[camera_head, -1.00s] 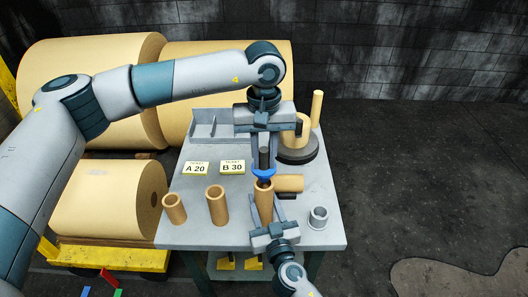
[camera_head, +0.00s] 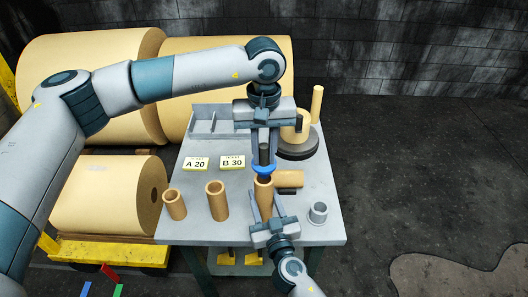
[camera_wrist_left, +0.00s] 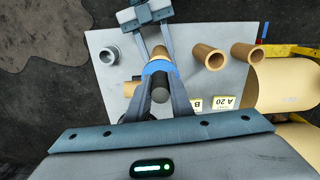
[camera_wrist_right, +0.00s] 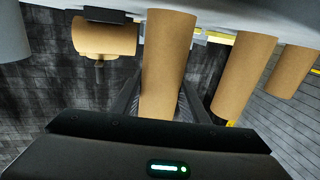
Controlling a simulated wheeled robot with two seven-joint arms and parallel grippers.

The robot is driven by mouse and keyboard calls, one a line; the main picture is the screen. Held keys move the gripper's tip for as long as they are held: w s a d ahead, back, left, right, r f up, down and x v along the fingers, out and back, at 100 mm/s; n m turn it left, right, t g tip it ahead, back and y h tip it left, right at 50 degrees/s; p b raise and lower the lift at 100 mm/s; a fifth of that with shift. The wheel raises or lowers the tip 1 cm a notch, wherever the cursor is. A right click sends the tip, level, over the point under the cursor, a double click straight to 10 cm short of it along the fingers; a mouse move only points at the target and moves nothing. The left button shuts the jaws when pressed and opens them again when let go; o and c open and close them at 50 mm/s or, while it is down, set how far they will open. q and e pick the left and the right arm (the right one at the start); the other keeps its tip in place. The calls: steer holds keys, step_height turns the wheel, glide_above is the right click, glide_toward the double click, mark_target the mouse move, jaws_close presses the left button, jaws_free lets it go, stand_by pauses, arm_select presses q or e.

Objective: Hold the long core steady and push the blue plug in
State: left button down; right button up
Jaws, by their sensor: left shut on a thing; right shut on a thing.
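The long core (camera_head: 263,199) is a tan tube standing upright near the table's middle. My right gripper (camera_head: 263,207) is shut on it from the front; the core fills the space between its fingers in the right wrist view (camera_wrist_right: 165,70). The blue plug (camera_head: 264,169) has a blue flange and a dark grey stem. My left gripper (camera_head: 264,160) is shut on the plug from above. The plug sits at the core's top end, and the left wrist view shows the blue flange (camera_wrist_left: 158,67) against the core. How deep it sits is hidden.
Two shorter tan cores (camera_head: 217,203) (camera_head: 175,205) stand to the left. A tan core (camera_head: 289,179) lies just behind the held one. A grey ring-shaped part (camera_head: 318,213) stands at right. Cards A 20 (camera_head: 195,165) and B 30 (camera_head: 232,164) lie behind, before a grey tray (camera_head: 205,134).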

mark_target(264, 166)
arm_select(q)
steer(key=shift+f, duration=2.65)
stand_by(0.7)
steer(key=c, duration=1.1)
jaws_free()
steer(key=shift+r, duration=0.1)
steer(key=shift+r, duration=3.45)
